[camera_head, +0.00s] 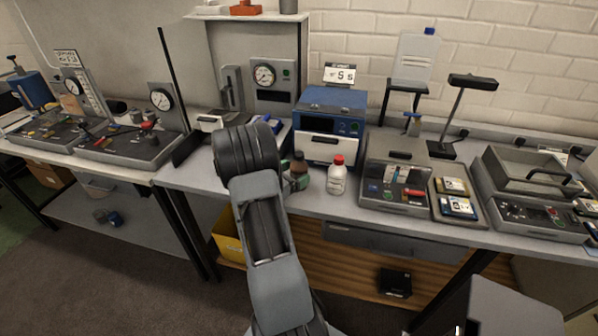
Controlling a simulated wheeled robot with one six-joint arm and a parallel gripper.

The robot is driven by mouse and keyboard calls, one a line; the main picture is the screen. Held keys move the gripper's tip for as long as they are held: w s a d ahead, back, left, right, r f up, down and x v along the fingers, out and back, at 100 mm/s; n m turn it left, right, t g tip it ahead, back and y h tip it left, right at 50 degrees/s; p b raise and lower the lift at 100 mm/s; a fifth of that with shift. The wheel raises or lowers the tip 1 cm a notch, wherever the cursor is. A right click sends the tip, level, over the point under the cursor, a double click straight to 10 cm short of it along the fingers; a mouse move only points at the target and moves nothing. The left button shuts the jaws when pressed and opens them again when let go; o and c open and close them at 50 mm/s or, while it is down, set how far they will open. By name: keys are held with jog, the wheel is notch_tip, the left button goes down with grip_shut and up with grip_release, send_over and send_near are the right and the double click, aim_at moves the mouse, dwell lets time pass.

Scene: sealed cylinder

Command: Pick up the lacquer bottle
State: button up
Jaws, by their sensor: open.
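A white bottle with a red cap (337,176) stands upright on the workbench, in front of the blue instrument. To its left is a small brown, dark-topped bottle (299,164), partly hidden, with a greenish object (297,183) at its foot. I cannot read a label on either bottle, so I cannot tell which one holds lacquer. My arm reaches up from the bottom middle and ends in a thick dark joint left of the bottles. My gripper's fingers are hidden behind my arm.
A blue instrument (332,112) stands behind the bottles. A grey tray of small parts (372,203) is close to the right of the white bottle. A dark upright post and panel (182,92) stand on the left. The bench's front edge runs just before the bottles.

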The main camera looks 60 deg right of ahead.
jog(key=shift+x, duration=1.2)
jog(key=c, duration=1.1)
jog(key=shift+r, duration=0.15)
jog(key=shift+c, duration=0.2)
